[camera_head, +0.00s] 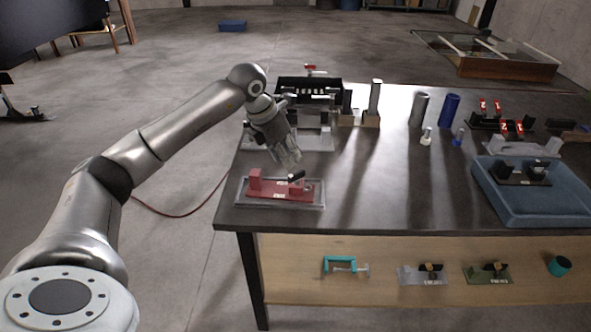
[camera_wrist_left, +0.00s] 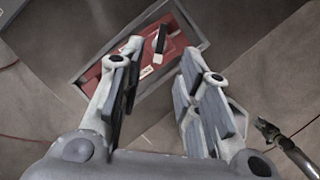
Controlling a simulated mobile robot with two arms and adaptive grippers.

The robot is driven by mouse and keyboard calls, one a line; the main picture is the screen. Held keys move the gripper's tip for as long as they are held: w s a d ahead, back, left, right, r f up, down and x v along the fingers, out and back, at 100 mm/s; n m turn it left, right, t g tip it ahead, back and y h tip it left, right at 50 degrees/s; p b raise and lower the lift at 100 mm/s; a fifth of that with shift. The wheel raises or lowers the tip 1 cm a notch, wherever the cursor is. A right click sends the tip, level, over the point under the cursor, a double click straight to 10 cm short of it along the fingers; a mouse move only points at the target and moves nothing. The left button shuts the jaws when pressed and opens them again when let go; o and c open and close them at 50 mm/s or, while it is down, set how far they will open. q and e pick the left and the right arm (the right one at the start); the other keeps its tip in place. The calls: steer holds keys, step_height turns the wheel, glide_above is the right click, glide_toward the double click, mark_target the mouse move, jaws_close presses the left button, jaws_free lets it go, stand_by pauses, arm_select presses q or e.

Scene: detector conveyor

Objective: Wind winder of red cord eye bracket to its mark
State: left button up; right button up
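The red cord eye bracket (camera_head: 267,187) sits in a shallow grey tray (camera_head: 243,204) at the table's left front corner. A dark winder (camera_head: 296,176) sticks up on the bracket's right part. In the left wrist view the bracket (camera_wrist_left: 165,52) lies beyond the fingers, and the dark winder (camera_wrist_left: 161,39) shows between them. My left gripper (camera_head: 291,165) hangs just above the bracket, and its fingers are apart with nothing between them in the wrist view (camera_wrist_left: 160,75). The mark is too small to make out. My right gripper is not in view.
A black and grey fixture (camera_head: 308,92) stands behind the bracket. Upright cylinders (camera_head: 419,109) stand further right. A blue tray (camera_head: 490,205) with a black bracket is at the right. A lower shelf (camera_head: 400,292) holds several parts. The table's middle front is clear.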

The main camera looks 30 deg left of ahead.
mark_target(296, 173)
arm_select(q)
steer(key=p+x, duration=0.1)
steer(key=x, duration=0.6)
steer(key=shift+w+f, duration=0.15)
steer(key=shift+f, duration=0.15)
steer(key=shift+c, duration=0.5)
jaws_close()
